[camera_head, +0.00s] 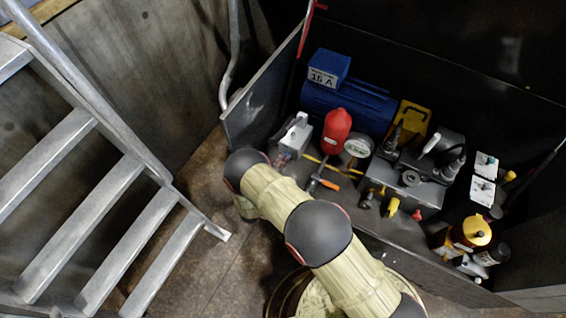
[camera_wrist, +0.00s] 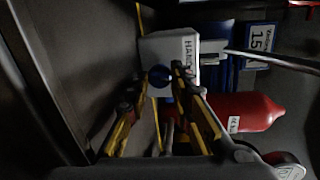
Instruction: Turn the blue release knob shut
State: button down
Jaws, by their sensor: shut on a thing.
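The blue knob (camera_wrist: 160,76) shows in the wrist view on the lower face of a white box (camera_wrist: 160,48) with black lettering. My gripper (camera_wrist: 158,84), with black and yellow fingers, has one fingertip on each side of the knob and is shut on it. In the head view the white box (camera_head: 298,132) stands at the left end of the machine bay. There the knob and my fingers are hidden or too small to make out, next to my arm.
A red cylinder (camera_head: 337,126) stands close right of the box, with a round gauge (camera_head: 358,146) beside it. A blue motor (camera_head: 345,104) lies behind. An orange-handled lever (camera_head: 326,182) is near my arm. A dark panel (camera_head: 262,100) bounds the left; metal stairs (camera_head: 110,185) stand farther left.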

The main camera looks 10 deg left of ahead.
jog(key=shift+a+n, duration=0.1)
jog(key=shift+n, duration=1)
jog(key=c, duration=1.5)
grip_release()
jog(key=shift+c, duration=0.2)
jog(key=shift+v, duration=4)
jog(key=shift+w+a, duration=0.1)
jog(key=shift+a, duration=0.05)
jog(key=shift+r, duration=0.15)
